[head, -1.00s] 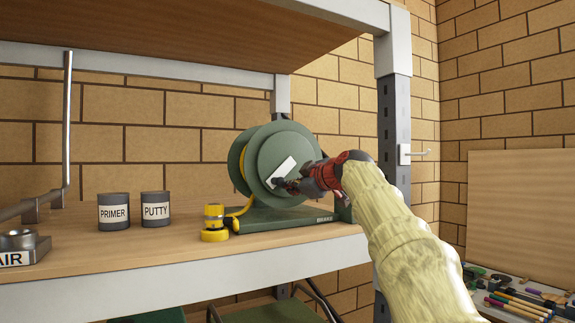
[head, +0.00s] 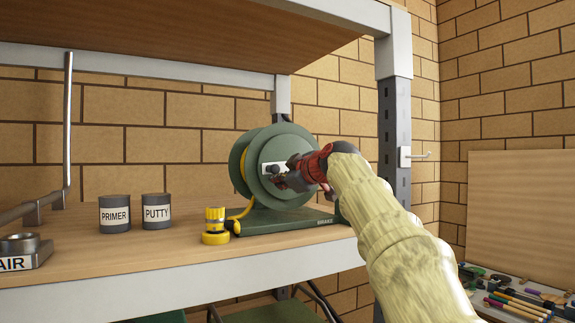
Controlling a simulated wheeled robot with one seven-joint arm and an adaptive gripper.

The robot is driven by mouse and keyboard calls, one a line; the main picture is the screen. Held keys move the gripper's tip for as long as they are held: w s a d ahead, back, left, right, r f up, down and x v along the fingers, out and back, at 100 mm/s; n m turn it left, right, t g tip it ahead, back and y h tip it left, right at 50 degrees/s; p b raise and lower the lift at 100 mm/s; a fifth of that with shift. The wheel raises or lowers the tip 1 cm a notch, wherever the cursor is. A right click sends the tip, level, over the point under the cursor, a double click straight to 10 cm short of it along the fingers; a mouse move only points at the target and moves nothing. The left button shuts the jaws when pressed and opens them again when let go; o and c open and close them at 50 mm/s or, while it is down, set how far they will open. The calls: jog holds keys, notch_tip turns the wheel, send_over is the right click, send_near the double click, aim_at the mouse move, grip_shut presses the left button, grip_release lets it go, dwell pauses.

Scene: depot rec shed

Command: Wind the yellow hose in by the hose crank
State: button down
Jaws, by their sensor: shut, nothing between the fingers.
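The green hose reel (head: 290,150) stands on the wooden shelf. The yellow hose (head: 245,207) shows between its discs and runs down to a yellow end fitting (head: 215,226) on the shelf, left of the base. The crank (head: 267,164) is a white arm on the front disc, with a dark knob (head: 273,169); it lies about level. Its right part is hidden behind my gripper. My gripper (head: 277,182), black and red, is shut and empty, its tips just below and beside the knob. I cannot tell whether they touch it.
PRIMER (head: 114,214) and PUTTY (head: 156,211) cans stand left of the fitting. The reel base carries a BRAKE label (head: 326,221). A grey shelf post (head: 395,130) rises close to my arm on the right. An upper shelf (head: 150,35) hangs above. Shelf space before the cans is clear.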

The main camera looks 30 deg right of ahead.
aim_at(274, 166)
jog(key=shift+d+f, duration=0.1)
jog(key=shift+a+r+p, duration=0.3)
jog(key=shift+r+p, duration=0.05)
jog(key=shift+r, duration=0.15)
jog(key=shift+a+r+p, duration=0.3)
jog(key=shift+r+p, duration=0.05)
jog(key=shift+r, duration=0.15)
jog(key=shift+r+p, duration=0.9)
jog(key=shift+r, duration=0.25)
jog(key=shift+a+f, duration=0.1)
jog(key=shift+a, duration=0.25)
jog(key=shift+d+r+p, duration=0.25)
jog(key=shift+r+p, duration=0.6)
jog(key=shift+r, duration=0.3)
jog(key=shift+a+f, duration=0.1)
